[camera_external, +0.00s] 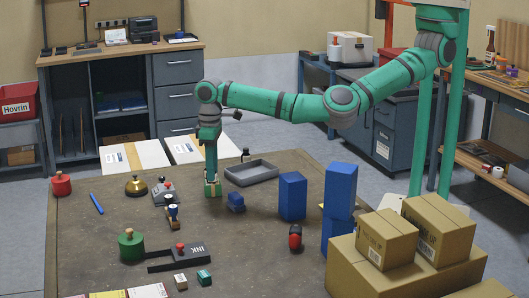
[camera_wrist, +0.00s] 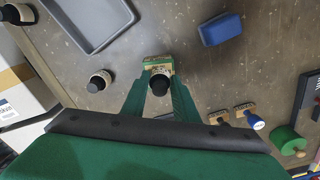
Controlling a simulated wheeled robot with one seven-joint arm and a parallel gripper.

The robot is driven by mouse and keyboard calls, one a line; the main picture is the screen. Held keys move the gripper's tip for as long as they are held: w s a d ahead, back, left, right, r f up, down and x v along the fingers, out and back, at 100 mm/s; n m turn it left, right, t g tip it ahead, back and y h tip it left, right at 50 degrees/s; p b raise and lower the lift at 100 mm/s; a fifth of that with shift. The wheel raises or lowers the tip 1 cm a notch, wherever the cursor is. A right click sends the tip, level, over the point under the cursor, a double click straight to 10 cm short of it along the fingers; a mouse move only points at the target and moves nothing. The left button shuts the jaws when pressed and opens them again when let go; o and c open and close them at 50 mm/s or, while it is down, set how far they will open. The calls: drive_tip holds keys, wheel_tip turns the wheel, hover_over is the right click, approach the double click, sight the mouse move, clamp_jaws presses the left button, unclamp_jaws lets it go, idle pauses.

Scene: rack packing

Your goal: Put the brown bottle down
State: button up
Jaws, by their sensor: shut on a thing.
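My gripper (camera_external: 212,188) points straight down over the left middle of the table, its tips close to the table top. In the wrist view my gripper (camera_wrist: 158,68) is shut on a small upright thing with a black round top (camera_wrist: 160,85). I take it for the brown bottle; its sides are mostly hidden by the fingers and the top. I cannot tell whether its foot touches the table (camera_external: 270,240). Another black-capped bottle (camera_wrist: 98,82) stands apart from the fingers; a dark bottle also shows behind the gripper in the outside view (camera_external: 245,155).
A grey tray (camera_external: 252,179) lies behind right of my gripper. Stamps (camera_external: 172,215) and a brass bell (camera_external: 136,186) stand left. Cardboard boxes (camera_external: 400,270) fill the front right.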

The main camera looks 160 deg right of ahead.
drive_tip(key=shift+f, duration=0.1)
drive_tip(key=o, duration=1.1)
wheel_tip(320, 180, up, 12)
drive_tip(key=shift+r, duration=0.15)
